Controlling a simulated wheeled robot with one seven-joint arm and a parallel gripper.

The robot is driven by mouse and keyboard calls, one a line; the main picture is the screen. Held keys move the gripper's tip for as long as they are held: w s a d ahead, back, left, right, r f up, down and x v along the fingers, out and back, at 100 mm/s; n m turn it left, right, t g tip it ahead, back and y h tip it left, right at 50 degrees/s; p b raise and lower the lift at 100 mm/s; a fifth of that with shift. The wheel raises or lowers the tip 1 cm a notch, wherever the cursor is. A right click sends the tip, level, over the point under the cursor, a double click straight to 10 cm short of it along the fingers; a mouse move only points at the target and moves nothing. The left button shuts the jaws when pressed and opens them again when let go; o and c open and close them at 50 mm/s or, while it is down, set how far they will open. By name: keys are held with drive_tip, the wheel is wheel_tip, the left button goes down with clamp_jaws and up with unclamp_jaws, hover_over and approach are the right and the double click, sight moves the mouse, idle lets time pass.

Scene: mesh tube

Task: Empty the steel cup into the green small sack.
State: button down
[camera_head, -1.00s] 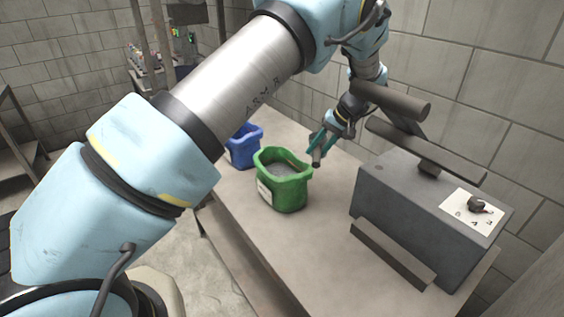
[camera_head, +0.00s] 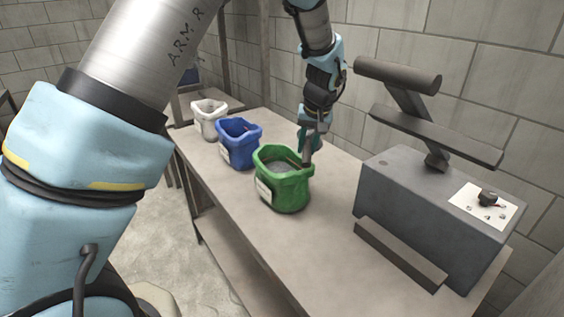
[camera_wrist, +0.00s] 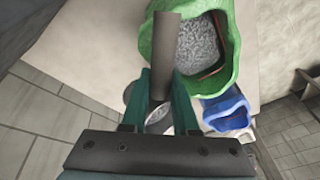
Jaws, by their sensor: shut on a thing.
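The green small sack (camera_head: 283,190) stands open on the bench and holds grey grains; in the wrist view it (camera_wrist: 148,40) is at the top. A reddish-brown strip shows inside it. My gripper (camera_head: 309,138) is just behind and above the sack's right rear rim. In the wrist view my gripper's teal fingers (camera_wrist: 163,100) are shut on a narrow grey-brown cylinder, seemingly the steel cup (camera_wrist: 167,50), reaching toward the sack's rim. Its mouth and contents are hidden. A pale round shape (camera_wrist: 158,120) shows between the fingers; I cannot tell what it is.
A blue sack (camera_head: 238,150) and a white sack (camera_head: 208,120) stand in line beyond the green one on the bench (camera_head: 335,235). A grey machine (camera_head: 420,220) with a raised bar stands at the right. A block wall runs close behind. The bench front is clear.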

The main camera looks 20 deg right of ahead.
drive_tip(key=shift+a, duration=0.1)
drive_tip(key=shift+a+h+b, duration=0.4)
drive_tip(key=shift+h+b, duration=0.2)
drive_tip(key=shift+b, duration=0.25)
drive_tip(key=shift+w+a+h+b, duration=0.1)
drive_tip(key=shift+h+b, duration=0.3)
drive_tip(key=shift+r, duration=0.1)
drive_tip(key=h, duration=0.2)
drive_tip(key=a+n+h+p, duration=0.1)
drive_tip(key=h, duration=0.2)
drive_tip(key=r+h, duration=0.1)
drive_tip(key=h, duration=0.1)
drive_tip(key=shift+a+r+n+h, duration=0.1)
drive_tip(key=shift+a+n+h, duration=0.2)
drive_tip(key=shift+a+h, duration=0.1)
drive_tip(key=shift+h, duration=0.5)
